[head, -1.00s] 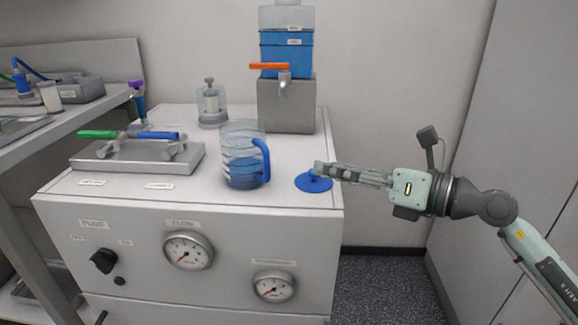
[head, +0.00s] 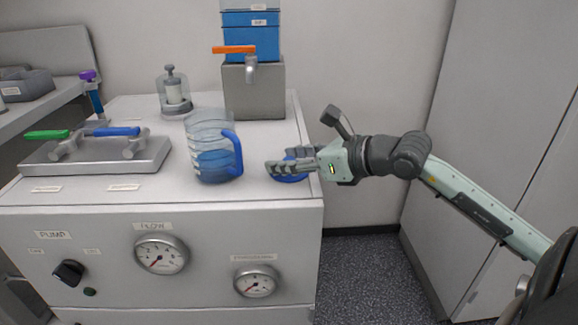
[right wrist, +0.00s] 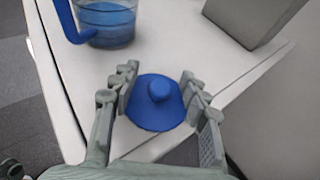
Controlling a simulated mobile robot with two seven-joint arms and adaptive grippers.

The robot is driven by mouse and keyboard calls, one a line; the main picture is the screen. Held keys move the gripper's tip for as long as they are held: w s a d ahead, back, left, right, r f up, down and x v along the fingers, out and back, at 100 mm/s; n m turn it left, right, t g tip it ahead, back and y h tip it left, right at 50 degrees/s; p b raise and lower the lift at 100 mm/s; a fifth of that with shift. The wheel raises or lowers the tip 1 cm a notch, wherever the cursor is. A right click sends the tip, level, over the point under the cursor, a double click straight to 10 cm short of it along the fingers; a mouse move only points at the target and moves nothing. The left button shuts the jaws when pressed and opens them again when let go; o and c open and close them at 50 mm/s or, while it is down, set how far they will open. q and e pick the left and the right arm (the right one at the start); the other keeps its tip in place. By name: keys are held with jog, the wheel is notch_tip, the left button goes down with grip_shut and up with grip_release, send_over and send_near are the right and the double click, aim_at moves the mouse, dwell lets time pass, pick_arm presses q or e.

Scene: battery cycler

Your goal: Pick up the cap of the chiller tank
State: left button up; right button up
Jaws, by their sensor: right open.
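The blue cap (right wrist: 155,104), a round disc with a knob on top, lies flat on the white bench top near its right front edge. In the head view the cap (head: 290,178) is partly hidden by my right gripper (head: 275,168). In the right wrist view my right gripper (right wrist: 158,85) is open, with one finger on each side of the cap and its knob between them. I cannot tell whether the fingers touch the cap. The chiller tank (head: 251,42) is blue and stands on a grey block at the back. My left gripper is not in view.
A clear jug (head: 212,160) with blue liquid and a blue handle stands just left of the cap. A metal tray with valves (head: 95,155) is at the left. Floor shows right of the bench.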

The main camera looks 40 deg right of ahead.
jog(key=c, duration=1)
jog(key=shift+c, duration=0.2)
